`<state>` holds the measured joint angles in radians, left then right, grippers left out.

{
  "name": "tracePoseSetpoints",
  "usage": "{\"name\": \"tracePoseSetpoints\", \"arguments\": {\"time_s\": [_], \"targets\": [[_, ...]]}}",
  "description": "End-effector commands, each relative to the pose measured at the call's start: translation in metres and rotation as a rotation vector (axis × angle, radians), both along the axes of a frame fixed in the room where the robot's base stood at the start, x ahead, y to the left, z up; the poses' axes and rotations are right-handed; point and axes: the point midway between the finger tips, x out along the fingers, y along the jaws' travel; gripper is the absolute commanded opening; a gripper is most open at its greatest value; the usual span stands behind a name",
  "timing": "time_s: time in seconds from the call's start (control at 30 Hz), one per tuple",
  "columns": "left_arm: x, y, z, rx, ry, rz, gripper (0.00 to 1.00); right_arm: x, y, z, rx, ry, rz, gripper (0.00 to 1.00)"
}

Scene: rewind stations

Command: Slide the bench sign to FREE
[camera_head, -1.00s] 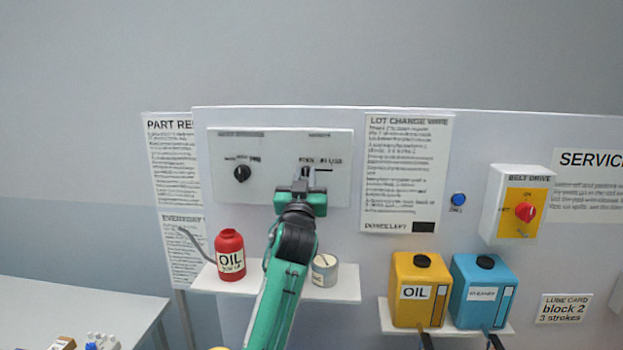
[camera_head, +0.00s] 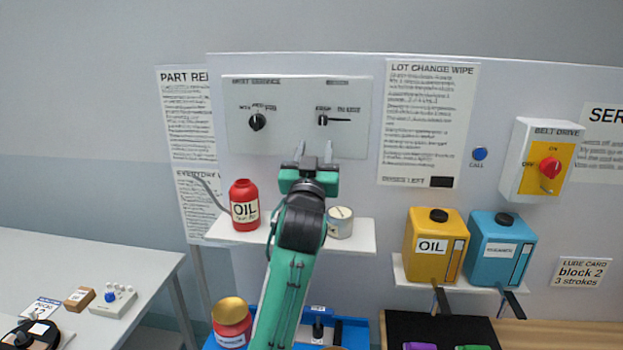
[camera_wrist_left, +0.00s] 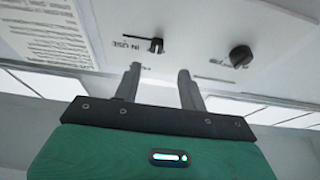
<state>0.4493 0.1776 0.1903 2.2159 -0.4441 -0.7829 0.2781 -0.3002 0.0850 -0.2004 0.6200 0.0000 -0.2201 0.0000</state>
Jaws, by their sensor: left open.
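The bench sign is a slider on the white panel (camera_head: 295,142) on the wall board. Its small black knob (camera_head: 322,120) is at the left end of a short dark slot, below the word that seems to read FREE. IN USE is printed over the right part. In the upside-down left wrist view the knob (camera_wrist_left: 156,45) is at the slot's right end, beside IN USE. My left gripper (camera_head: 314,150) is open and empty, its fingertips below the knob and apart from it. The fingers also show in the left wrist view (camera_wrist_left: 158,75). My right gripper is out of view.
A black rotary knob (camera_head: 257,122) is left of the slider. Below, a shelf (camera_head: 362,243) holds a red oil bottle (camera_head: 245,208) and a small tin (camera_head: 341,222). Yellow (camera_head: 428,262) and blue (camera_head: 495,262) containers stand to the right. The space before the panel is otherwise clear.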

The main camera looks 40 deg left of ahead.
Motion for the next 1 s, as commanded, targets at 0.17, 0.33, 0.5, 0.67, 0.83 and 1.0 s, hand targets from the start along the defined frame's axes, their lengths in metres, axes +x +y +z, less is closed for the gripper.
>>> {"name": "tracePoseSetpoints", "arguments": {"time_s": [0.17,0.33,0.5,0.67,0.83,1.0], "targets": [[-0.026,-0.016,-0.016,-0.002,-0.001,-0.001,0.42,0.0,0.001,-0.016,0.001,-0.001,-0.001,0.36],[-0.038,-0.023,-0.019,-0.001,0.0,0.0,0.42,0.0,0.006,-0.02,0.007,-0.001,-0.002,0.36],[-0.04,-0.024,-0.019,-0.001,0.001,0.0,0.42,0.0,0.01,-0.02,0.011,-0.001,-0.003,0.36],[-0.04,-0.024,-0.019,0.0,0.0,0.0,0.42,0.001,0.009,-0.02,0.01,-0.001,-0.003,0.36],[-0.04,-0.024,-0.019,0.0,0.0,0.001,0.42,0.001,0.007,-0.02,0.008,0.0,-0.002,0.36],[-0.04,-0.024,-0.019,0.0,0.0,0.001,0.42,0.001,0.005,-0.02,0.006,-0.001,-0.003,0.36]]}}
